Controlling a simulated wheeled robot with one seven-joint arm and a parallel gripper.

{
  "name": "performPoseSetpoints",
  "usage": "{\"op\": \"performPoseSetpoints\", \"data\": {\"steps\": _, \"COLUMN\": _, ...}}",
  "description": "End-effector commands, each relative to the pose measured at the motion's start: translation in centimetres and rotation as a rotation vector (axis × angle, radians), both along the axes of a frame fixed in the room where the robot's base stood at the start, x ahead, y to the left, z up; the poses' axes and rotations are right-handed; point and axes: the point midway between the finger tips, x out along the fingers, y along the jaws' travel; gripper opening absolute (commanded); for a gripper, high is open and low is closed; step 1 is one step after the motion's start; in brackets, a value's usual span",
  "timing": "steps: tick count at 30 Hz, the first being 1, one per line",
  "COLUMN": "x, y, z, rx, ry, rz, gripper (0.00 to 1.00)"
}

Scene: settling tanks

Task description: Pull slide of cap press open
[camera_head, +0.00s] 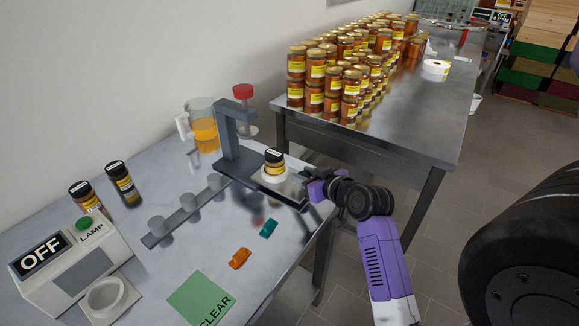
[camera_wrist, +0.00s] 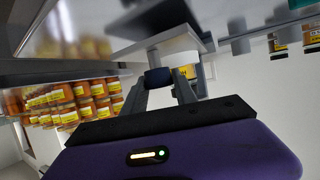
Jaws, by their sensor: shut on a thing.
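The cap press (camera_head: 229,150) is a dark grey frame with an upright column and an overhanging arm, standing near the right edge of the steel table. Its slide (camera_head: 293,199) is a flat plate with a white round holder (camera_head: 270,177), and a small jar (camera_head: 274,160) with a dark lid stands upright in that holder. In the picture the jar is to the right of the overhanging arm. My gripper (camera_head: 303,188) reaches in from the right at the slide's outer end. In the wrist view my gripper (camera_wrist: 160,82) is shut on a dark blue knob (camera_wrist: 157,77).
A jug (camera_head: 203,128) of amber liquid and a red-topped item (camera_head: 243,92) stand behind the press. A second table (camera_head: 400,130) carries many honey jars.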

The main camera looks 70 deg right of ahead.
Motion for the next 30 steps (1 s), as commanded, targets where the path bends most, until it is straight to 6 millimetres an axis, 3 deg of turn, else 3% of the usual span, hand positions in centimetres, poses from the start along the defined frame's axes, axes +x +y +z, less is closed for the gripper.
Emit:
{"op": "performPoseSetpoints", "data": {"steps": 11, "x": -0.8, "y": 0.2, "z": 0.0, "rx": -0.001, "ry": -0.001, "rz": -0.001, "gripper": 0.0}}
{"op": "performPoseSetpoints", "data": {"steps": 12, "x": -0.8, "y": 0.2, "z": 0.0, "rx": -0.001, "ry": -0.001, "rz": -0.001, "gripper": 0.39}}
{"op": "performPoseSetpoints", "data": {"steps": 15, "x": -0.8, "y": 0.2, "z": 0.0, "rx": -0.001, "ry": -0.001, "rz": -0.001, "gripper": 0.55}}
{"op": "performPoseSetpoints", "data": {"steps": 25, "x": -0.9, "y": 0.3, "z": 0.1, "rx": -0.001, "ry": -0.001, "rz": -0.001, "gripper": 0.55}}
{"op": "performPoseSetpoints", "data": {"steps": 30, "x": -2.4, "y": 1.3, "z": 0.7, "rx": -0.002, "ry": 0.002, "rz": -0.001, "gripper": 0.55}}
